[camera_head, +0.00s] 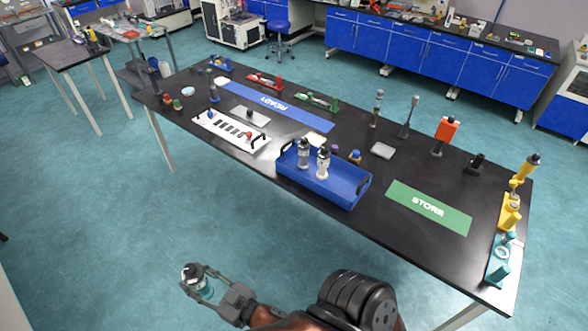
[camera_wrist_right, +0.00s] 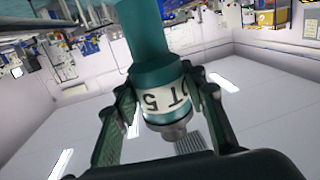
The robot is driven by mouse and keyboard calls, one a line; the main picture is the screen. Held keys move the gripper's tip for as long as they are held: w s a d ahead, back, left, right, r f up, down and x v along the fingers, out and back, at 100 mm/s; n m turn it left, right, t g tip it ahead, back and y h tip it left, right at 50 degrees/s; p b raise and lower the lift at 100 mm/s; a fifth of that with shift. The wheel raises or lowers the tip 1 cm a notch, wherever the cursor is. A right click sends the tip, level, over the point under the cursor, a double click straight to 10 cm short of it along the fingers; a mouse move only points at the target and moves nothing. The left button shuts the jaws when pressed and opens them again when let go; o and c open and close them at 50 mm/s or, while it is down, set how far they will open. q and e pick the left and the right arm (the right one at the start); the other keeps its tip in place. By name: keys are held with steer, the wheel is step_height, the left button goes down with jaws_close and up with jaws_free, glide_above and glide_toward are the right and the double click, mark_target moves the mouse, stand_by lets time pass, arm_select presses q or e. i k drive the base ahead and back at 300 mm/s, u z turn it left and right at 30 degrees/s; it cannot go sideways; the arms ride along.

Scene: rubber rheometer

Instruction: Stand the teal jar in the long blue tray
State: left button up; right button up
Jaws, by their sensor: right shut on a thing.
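The teal jar (camera_wrist_right: 160,80) with a white label is held between the two fingers of my right gripper (camera_wrist_right: 158,100) in the wrist view. In the head view the right gripper (camera_head: 205,284) is at the bottom left, over the floor in front of the table, with the jar (camera_head: 204,290) in it. The jar's dark top points up in that view. The long blue tray (camera_head: 343,193) stands on the table's near edge. Two grey-and-white bottles (camera_head: 303,155) (camera_head: 323,163) stand in its left and middle part; its right part is bare. My left gripper is not in view.
The black table (camera_head: 355,130) also bears a green STORE mat (camera_head: 430,208) right of the tray and a blue READY mat (camera_head: 280,106) behind it. Small dark jars (camera_head: 354,156) stand just behind the tray. A white rack (camera_head: 232,130) is to its left. Yellow and teal devices (camera_head: 501,258) stand far right.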

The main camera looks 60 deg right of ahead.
mark_target(342, 186)
steer(key=z, duration=0.55)
steer(key=i, duration=0.95)
steer(key=z, duration=1.3)
steer(key=i, duration=0.45)
steer(key=z, duration=0.35)
